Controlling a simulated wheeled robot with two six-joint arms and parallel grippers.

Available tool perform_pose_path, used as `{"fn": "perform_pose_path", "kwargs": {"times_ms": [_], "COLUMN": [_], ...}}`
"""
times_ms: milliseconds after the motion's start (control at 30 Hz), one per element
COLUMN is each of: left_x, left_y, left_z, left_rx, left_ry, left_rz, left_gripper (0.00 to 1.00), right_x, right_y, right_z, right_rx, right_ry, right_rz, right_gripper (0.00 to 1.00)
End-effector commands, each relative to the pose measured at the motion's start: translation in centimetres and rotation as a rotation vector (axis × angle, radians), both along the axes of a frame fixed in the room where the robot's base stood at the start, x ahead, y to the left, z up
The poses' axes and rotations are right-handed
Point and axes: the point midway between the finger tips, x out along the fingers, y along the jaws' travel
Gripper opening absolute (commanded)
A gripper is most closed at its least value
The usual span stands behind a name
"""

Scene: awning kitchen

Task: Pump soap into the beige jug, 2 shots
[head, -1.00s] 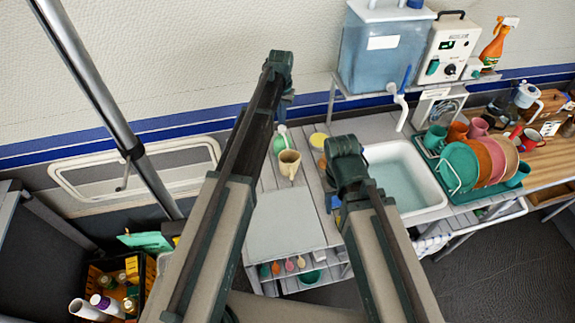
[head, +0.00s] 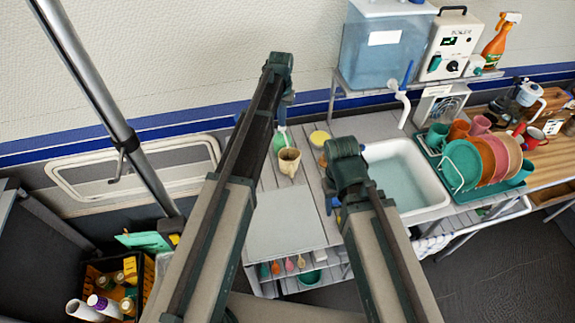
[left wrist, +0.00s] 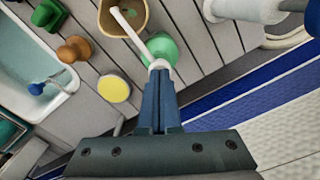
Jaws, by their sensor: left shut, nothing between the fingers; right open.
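The beige jug (head: 289,164) stands upright on the grey slatted counter, left of the sink. The green soap bottle (head: 279,143) stands right behind it. In the left wrist view, the bottle's white pump spout (left wrist: 128,24) reaches over the mouth of the beige jug (left wrist: 122,14). My left gripper (head: 284,118) is shut and empty above the bottle. In the left wrist view its blue fingertips (left wrist: 159,72) are at the white pump head, and I cannot tell whether they touch it. My right gripper (head: 335,203) is mostly hidden by its own arm, over the counter's front part.
The sink (head: 405,175) lies right of the jug. A yellow-topped round item (head: 319,138) and a brown item stand between them. A dish rack (head: 475,170) is further right. A water tank (head: 385,50) stands on a shelf behind. A grey board (head: 285,225) is clear in front.

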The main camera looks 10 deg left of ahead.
Motion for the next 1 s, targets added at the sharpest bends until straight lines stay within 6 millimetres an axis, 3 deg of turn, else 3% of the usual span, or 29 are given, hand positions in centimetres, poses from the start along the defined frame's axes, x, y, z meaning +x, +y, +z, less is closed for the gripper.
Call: {"fn": "perform_pose_path", "kwargs": {"times_ms": [233, 467, 1000], "left_x": [0.0, -0.1, -0.1], "left_y": [0.0, 0.0, 0.0], "left_z": [-1.0, -0.8, 2.0], "left_rx": [0.000, 0.000, 0.000], "left_ry": [0.001, 0.001, 0.001], "left_rz": [0.000, 0.000, 0.000], "left_gripper": [0.00, 0.00, 0.00], "right_x": [0.0, 0.0, 0.0], "right_y": [0.0, 0.0, 0.0], "right_z": [-1.0, -0.8, 2.0], "right_rx": [0.000, 0.000, 0.000], "right_ry": [0.000, 0.000, 0.000], "right_rz": [0.000, 0.000, 0.000], "right_gripper": [0.50, 0.50, 0.50]}}
